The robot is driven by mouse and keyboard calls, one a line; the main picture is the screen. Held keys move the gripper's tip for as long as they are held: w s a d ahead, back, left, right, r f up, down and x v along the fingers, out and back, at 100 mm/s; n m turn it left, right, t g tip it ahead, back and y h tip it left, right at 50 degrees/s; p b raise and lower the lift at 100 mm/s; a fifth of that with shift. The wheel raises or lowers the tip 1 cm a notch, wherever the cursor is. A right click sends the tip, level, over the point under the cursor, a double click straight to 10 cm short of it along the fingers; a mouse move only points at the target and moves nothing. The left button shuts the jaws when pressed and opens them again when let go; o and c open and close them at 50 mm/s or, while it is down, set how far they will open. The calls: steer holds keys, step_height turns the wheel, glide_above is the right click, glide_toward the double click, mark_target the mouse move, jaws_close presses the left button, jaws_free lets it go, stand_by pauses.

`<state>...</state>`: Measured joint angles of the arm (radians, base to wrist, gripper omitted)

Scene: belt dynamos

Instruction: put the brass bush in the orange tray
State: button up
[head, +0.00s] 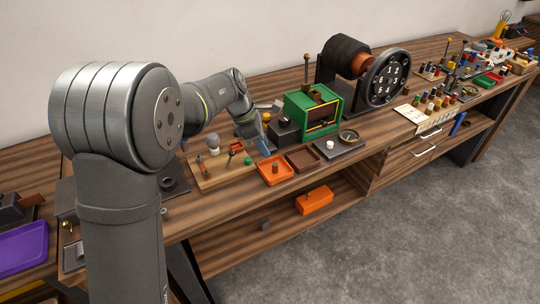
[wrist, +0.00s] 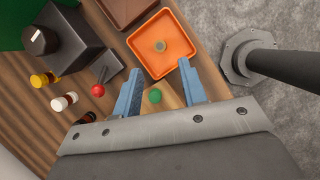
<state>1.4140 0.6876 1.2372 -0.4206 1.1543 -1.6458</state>
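The orange tray (head: 265,180) is a small square tray near the front edge of the bench; in the wrist view it lies just beyond my fingertips (wrist: 188,70). A short orange-brown round piece (wrist: 159,46) stands near the middle of the tray, and it also shows in the head view (head: 275,167). I cannot tell whether this is the brass bush or part of the tray; I see no other piece that is clearly the bush. My gripper (wrist: 160,66) is open, its blue fingers apart with nothing gripped. In the head view my gripper (head: 262,147) hangs just behind the tray.
A green knob (wrist: 155,96) on a wooden board shows between and below my fingers. A red knob (wrist: 98,90) and a dark block (wrist: 70,45) stand to the left. A brown tray (head: 303,159) adjoins the orange one. The green-framed machine (head: 312,110) stands behind.

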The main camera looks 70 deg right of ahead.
mark_target(276, 163)
steer(key=v, duration=0.4)
steer(key=x, duration=1.2)
steer(key=shift+f, duration=0.1)
steer(key=shift+r, duration=1.7)
